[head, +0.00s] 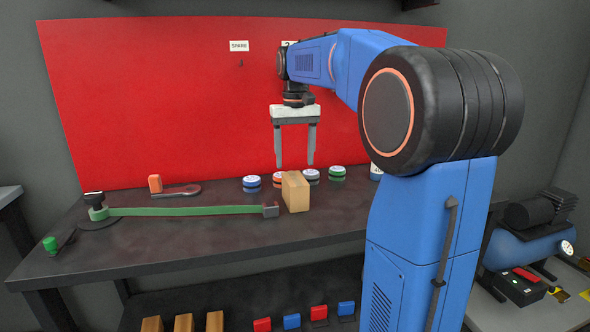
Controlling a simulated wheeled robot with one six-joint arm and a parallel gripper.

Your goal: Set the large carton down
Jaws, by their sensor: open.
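The large carton (296,192) is a tan box standing upright on the dark workbench (180,236), right of the end of a green strap. My gripper (294,165) is above the carton with its two fingers pointing down. The fingers are spread apart and nothing is between them. The fingertips appear a little higher than the carton's top. I cannot tell exactly how far apart in depth they are.
Several round tins (251,184) stand behind the carton. A green strap tool (180,211) lies to its left, and an orange-handled tool (172,188) lies farther back. A red panel (150,100) rises behind. Small boxes (185,323) stand on a lower shelf. The bench front is clear.

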